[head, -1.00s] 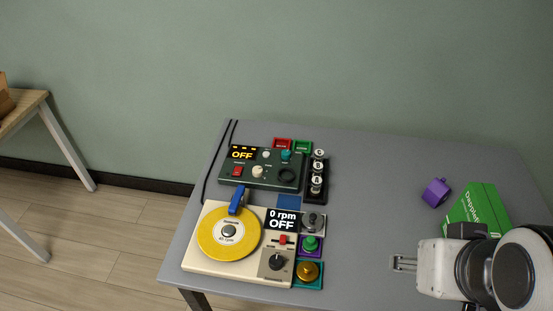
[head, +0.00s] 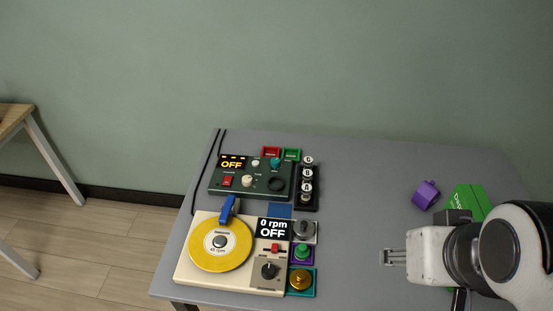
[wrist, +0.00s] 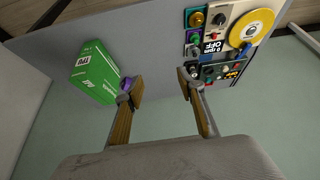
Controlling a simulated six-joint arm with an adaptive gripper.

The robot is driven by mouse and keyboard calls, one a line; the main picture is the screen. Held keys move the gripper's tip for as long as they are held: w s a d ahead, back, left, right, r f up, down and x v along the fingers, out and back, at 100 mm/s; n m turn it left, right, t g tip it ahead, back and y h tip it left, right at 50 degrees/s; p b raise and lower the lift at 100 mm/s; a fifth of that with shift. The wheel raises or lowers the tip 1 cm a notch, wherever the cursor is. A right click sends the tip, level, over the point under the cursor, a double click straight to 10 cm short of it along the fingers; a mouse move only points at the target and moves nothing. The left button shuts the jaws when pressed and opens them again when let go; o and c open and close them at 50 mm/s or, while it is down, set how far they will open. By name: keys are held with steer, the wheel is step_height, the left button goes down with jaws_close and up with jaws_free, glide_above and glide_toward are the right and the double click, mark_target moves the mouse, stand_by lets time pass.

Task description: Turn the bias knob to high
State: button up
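The dark green control box (head: 214,189) stands at the back left of the table, its display reading OFF. It carries a cream knob (head: 247,181), a teal knob (head: 276,163), a small white knob (head: 255,163), a black round dial (head: 277,184) and a red switch (head: 227,181). The lettering is too small to tell which is the bias knob. My gripper (head: 392,257) is over the right part of the table, well right of the box and pointing left. In the wrist view my gripper (wrist: 158,90) is open with nothing between its fingers.
A cream turntable (head: 186,272) with a yellow disc sits in front of the box. Button blocks and a black multi-button strip (head: 307,186) line the right side. A purple block (head: 426,194) and green carton (head: 466,199) stand right. The table's middle is clear.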

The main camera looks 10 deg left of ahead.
steer(key=w+a+r+n+y, duration=0.1)
steer(key=w+a+r+n, duration=0.1)
steer(key=w, duration=0.6)
steer(key=w+a+r+n, duration=0.1)
steer(key=w+a+r, duration=0.1)
steer(key=w, duration=0.5)
steer(key=n+g+y, duration=0.3)
steer(key=n, duration=0.6)
glide_above(275, 160)
steer(key=s+d, duration=0.2)
steer(key=d, duration=0.1)
step_height(275, 160, down, 26)
steer(key=shift+f, duration=0.25)
steer(key=shift+f, duration=0.2)
steer(key=shift+x, duration=3.65)
